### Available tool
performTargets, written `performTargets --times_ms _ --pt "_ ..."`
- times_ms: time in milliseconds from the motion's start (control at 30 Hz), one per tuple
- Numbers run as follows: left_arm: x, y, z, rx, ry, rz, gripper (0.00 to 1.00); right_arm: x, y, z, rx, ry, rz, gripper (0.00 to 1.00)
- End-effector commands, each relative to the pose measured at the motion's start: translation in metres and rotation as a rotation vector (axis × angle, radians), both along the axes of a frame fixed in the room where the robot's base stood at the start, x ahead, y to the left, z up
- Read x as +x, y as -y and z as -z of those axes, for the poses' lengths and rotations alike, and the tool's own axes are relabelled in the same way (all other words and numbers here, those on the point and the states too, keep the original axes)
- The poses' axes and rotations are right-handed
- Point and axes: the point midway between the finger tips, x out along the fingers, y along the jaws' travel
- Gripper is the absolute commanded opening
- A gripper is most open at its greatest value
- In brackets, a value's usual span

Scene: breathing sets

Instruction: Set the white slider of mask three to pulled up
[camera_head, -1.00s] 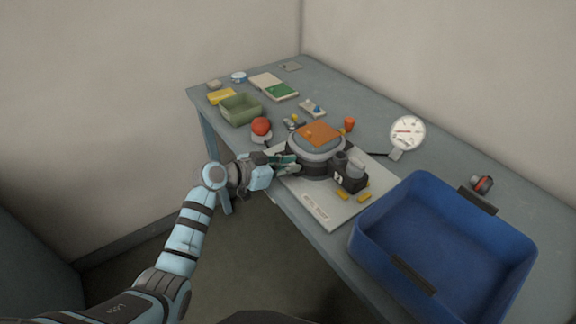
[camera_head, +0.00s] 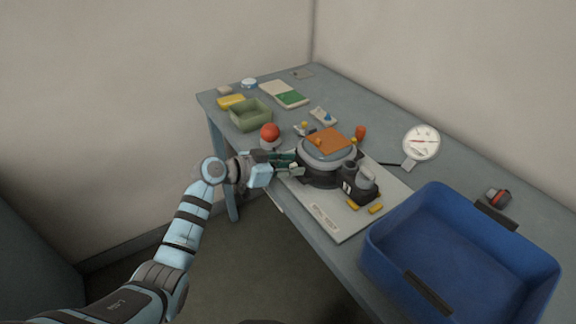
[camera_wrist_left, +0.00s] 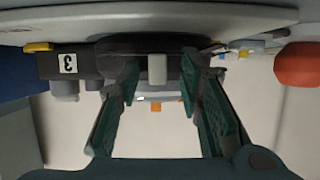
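Mask three (camera_head: 318,175) is a dark and grey mask with an orange patch on top, lying on a white board (camera_head: 325,215). Its "3" label (camera_wrist_left: 68,63) shows in the left wrist view, on a black block at the left. The white slider (camera_wrist_left: 157,68) is a small pale block on the mask's dark side, in the middle of that view. My left gripper (camera_head: 291,163) is at the mask's near left side. In the wrist view its green-padded fingers (camera_wrist_left: 159,85) are open, one each side of the slider, with gaps visible. I cannot tell whether they touch the mask. My right gripper is not in view.
A blue crate (camera_head: 376,237) stands at the right front. A dial gauge (camera_head: 421,142) lies behind the mask. A red ball-like thing (camera_head: 270,131) and a green tray (camera_head: 251,115) sit left of the mask. Yellow pieces (camera_head: 375,209) lie on the board.

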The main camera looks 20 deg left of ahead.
Motion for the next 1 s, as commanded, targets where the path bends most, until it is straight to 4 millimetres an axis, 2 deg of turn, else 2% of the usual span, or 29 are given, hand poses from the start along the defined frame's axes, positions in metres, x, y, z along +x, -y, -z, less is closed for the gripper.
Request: performTargets --times_ms 167,500,600,700,1000 --pt "-0.006 -0.006 -0.002 0.0 -0.001 -0.001 0.33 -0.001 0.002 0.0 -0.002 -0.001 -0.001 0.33" --pt "-0.067 -0.055 -0.034 0.006 -0.003 0.002 0.33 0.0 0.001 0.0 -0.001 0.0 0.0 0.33" --pt "-0.079 -0.066 -0.041 0.004 -0.001 -0.001 0.33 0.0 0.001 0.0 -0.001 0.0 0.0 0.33" --pt "-0.085 -0.07 -0.045 0.002 -0.001 0.001 0.33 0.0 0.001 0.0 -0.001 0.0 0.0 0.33" --pt "-0.085 -0.07 -0.045 -0.001 -0.001 0.001 0.33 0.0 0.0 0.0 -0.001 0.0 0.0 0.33"
